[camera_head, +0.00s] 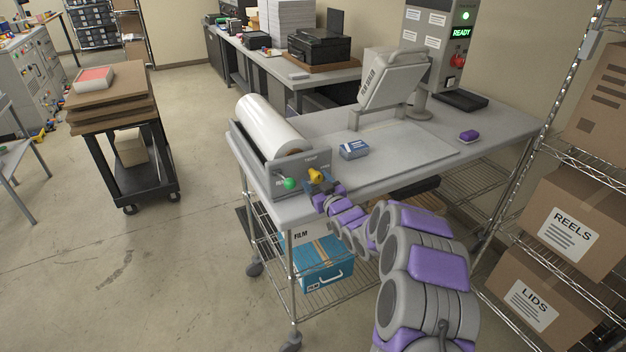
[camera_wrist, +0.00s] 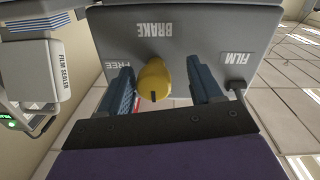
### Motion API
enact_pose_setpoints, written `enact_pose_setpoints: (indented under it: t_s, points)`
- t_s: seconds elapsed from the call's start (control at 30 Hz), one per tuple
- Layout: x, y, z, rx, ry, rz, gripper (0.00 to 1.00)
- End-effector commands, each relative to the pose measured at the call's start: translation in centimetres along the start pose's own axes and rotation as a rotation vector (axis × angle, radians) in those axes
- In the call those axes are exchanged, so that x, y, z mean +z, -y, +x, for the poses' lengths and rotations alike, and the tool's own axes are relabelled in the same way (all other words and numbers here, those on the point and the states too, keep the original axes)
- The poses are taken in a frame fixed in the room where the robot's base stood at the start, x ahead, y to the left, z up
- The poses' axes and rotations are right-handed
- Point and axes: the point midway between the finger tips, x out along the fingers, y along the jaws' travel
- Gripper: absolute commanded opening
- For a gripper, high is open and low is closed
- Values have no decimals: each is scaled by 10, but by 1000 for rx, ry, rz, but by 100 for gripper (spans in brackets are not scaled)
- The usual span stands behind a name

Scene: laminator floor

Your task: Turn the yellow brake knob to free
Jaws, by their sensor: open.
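The yellow brake knob (camera_head: 316,174) sits on the grey front panel (camera_head: 270,181) of the film roll holder. In the wrist view the knob (camera_wrist: 154,78) stands between the two blue fingers of my gripper (camera_wrist: 160,80). The fingers are open, with a visible gap on each side of the knob. A short dark mark on the knob points down in that picture. The word BRAKE is upside down above the knob, and FREE is upside down at its left, partly behind the left finger. In the head view my gripper (camera_head: 318,187) is at the panel, just in front of the knob.
A green knob (camera_head: 290,184) is left of the yellow one. A white film roll (camera_head: 268,122) lies behind the panel. A wire rack (camera_head: 530,180) stands at right.

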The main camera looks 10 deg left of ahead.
Motion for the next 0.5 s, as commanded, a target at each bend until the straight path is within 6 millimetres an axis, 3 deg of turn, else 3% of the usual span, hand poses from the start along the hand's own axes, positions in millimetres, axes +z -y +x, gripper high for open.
enact_pose_setpoints:
  t_s: [0.23,0.5]
  points:
    - [-2,-1,17,2,-5,-2,65]
    - [-1,3,21,2,0,-4,65]
